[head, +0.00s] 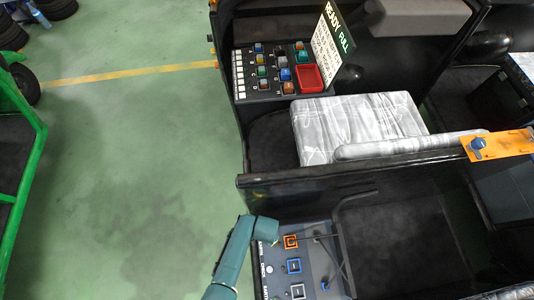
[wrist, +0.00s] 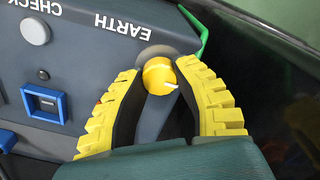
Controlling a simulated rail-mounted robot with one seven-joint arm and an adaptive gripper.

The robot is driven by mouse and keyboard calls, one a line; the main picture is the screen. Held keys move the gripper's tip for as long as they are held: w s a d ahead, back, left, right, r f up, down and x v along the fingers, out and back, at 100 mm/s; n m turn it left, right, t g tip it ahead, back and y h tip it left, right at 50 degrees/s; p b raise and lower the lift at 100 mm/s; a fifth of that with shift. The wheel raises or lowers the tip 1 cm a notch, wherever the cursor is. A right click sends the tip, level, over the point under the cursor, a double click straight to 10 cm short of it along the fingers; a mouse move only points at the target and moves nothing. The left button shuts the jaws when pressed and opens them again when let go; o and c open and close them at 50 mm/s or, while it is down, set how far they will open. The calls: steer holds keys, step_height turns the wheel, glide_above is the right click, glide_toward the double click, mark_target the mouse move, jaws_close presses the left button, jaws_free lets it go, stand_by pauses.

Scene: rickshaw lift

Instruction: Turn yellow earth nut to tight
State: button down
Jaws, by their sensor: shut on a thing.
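The yellow earth nut (wrist: 158,78) sits on the dark grey panel (wrist: 75,75) in the wrist view, beside the upside-down word EARTH. A short white mark shows on its lower right face. My gripper (wrist: 158,71) has its two yellow ribbed fingers on either side of the nut, shut on it. In the head view my teal arm reaches in from the bottom to the left edge of the panel (head: 276,282). The nut and the fingertips are hidden there.
The panel carries a blue-framed switch (wrist: 45,103) and a grey round button (wrist: 35,31) by CHECK. An orange-framed switch (head: 291,242) is close to my arm. Green floor (head: 130,190) is open to the left.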

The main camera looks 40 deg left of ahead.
steer(key=shift+s+f, duration=0.1)
steer(key=c, duration=0.7)
jaws_free()
steer(key=shift+r, duration=0.2)
step_height(320, 180, up, 12)
steer(key=shift+f, duration=0.1)
